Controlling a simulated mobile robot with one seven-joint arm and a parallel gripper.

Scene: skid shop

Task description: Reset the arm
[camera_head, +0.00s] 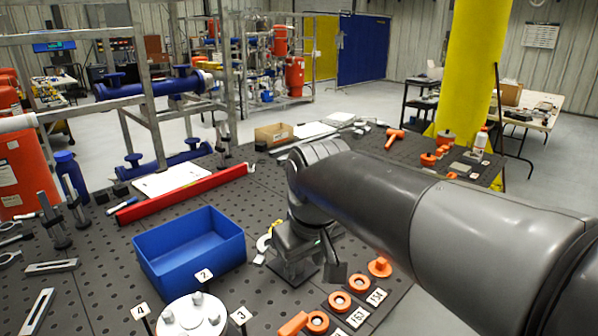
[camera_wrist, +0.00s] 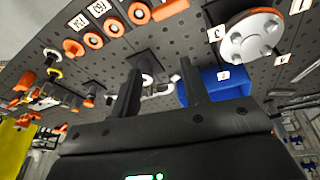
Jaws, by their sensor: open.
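My gripper (camera_head: 318,255) hangs at the end of my dark grey arm, over the perforated black table just right of the blue bin. In the wrist view, the two black fingers of my gripper (camera_wrist: 162,82) stand apart with nothing held between them. A pale curved part (camera_wrist: 158,95) shows beyond the fingers on the table. In the head view my arm reaches in from the right and hides part of the table behind it.
A blue bin (camera_head: 190,262) stands left of my gripper, with a round metal flange (camera_head: 193,318) in front. Orange ring parts (camera_head: 339,301) with number labels lie to the right. A red beam (camera_head: 180,194) lies behind the bin. A yellow column (camera_head: 468,70) stands at the back right.

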